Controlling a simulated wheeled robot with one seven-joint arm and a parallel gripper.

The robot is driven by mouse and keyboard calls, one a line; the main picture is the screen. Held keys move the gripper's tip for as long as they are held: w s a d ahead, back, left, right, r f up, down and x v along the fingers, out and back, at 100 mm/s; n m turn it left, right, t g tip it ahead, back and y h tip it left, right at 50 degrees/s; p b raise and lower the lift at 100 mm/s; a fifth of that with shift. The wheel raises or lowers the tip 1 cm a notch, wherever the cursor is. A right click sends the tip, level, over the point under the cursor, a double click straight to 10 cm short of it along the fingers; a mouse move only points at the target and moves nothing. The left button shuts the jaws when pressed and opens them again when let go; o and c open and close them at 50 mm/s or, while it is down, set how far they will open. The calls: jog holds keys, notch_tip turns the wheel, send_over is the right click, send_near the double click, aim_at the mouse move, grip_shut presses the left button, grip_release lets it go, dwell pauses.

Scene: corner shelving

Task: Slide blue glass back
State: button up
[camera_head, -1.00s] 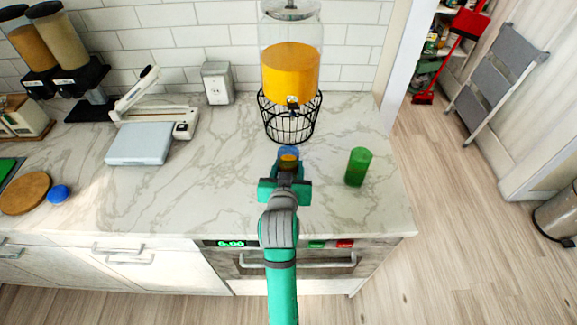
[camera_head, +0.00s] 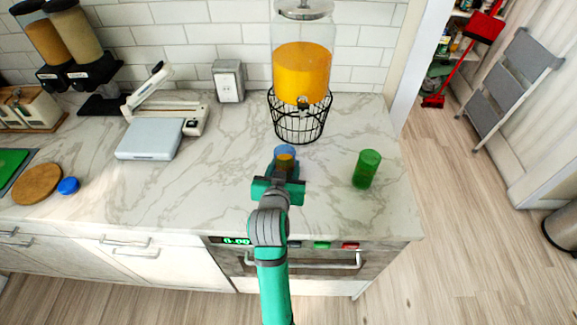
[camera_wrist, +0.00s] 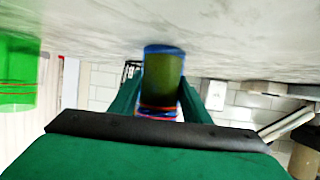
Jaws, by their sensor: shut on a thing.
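The blue glass (camera_head: 285,152) stands on the marble counter, just in front of the wire stand of the juice dispenser. It looks blue at the rim with a darker, olive-brown inside. My gripper (camera_head: 284,168) reaches it from the front and is shut on it, with a finger on each side. In the wrist view, which looks upside down, the blue glass (camera_wrist: 163,78) sits between the two green fingers of my gripper (camera_wrist: 160,100). The gripper hides its lower part in the head view.
A green glass (camera_head: 366,169) stands to the right; it also shows in the wrist view (camera_wrist: 18,75). The wire stand (camera_head: 299,122) with the orange juice dispenser (camera_head: 302,72) is behind. A scale (camera_head: 151,139) is at left. Counter between scale and blue glass is clear.

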jog(key=shift+w+a, duration=0.15)
jog(key=shift+a, duration=7)
jog(key=shift+d, duration=0.15)
jog(key=o, duration=1.4)
